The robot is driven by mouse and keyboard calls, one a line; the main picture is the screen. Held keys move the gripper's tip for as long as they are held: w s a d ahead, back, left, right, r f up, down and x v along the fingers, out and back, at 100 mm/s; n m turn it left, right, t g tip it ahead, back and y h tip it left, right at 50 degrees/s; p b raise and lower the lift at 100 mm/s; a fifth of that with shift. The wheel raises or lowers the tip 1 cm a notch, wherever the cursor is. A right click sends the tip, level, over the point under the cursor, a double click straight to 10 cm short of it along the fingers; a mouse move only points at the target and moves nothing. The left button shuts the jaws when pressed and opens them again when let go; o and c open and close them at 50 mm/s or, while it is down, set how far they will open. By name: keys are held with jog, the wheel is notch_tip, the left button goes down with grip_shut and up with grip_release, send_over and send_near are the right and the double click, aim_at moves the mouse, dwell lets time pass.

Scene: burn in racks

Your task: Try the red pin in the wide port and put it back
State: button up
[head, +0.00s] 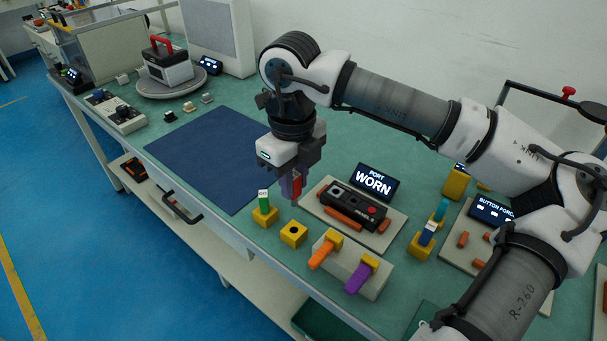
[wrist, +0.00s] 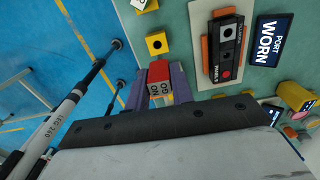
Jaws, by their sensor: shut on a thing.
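My gripper (head: 291,190) is shut on the red pin (head: 297,184) and holds it above the bench. In the wrist view the red pin (wrist: 159,73) sits between the fingers, its grey end marked with small lettering. The black port unit (head: 354,206) lies on a pale board to the right of my gripper, apart from the pin. In the wrist view the port unit (wrist: 226,52) shows dark openings in its top; I cannot tell which is the wide port. A yellow holder (head: 293,234) with an empty hole stands in front of my gripper; it also shows in the wrist view (wrist: 157,43).
A green pin (head: 264,196) stands in another yellow holder (head: 265,216). A screen (head: 374,182) reading "PORT WORN" stands behind the port unit. A grey block (head: 372,279) bears orange and purple handled tools. The blue mat (head: 215,155) is clear.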

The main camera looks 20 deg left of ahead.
aim_at(293, 202)
jog(key=shift+s+n, duration=0.3)
jog(key=shift+f, duration=0.2)
jog(key=shift+f+b, duration=1.45)
jog(key=shift+f, duration=0.95)
jog(key=shift+f+b, duration=0.75)
jog(key=shift+b, duration=0.05)
jog(key=shift+b, duration=0.5)
jog(key=shift+f+b, duration=1.25)
dwell(2.5)
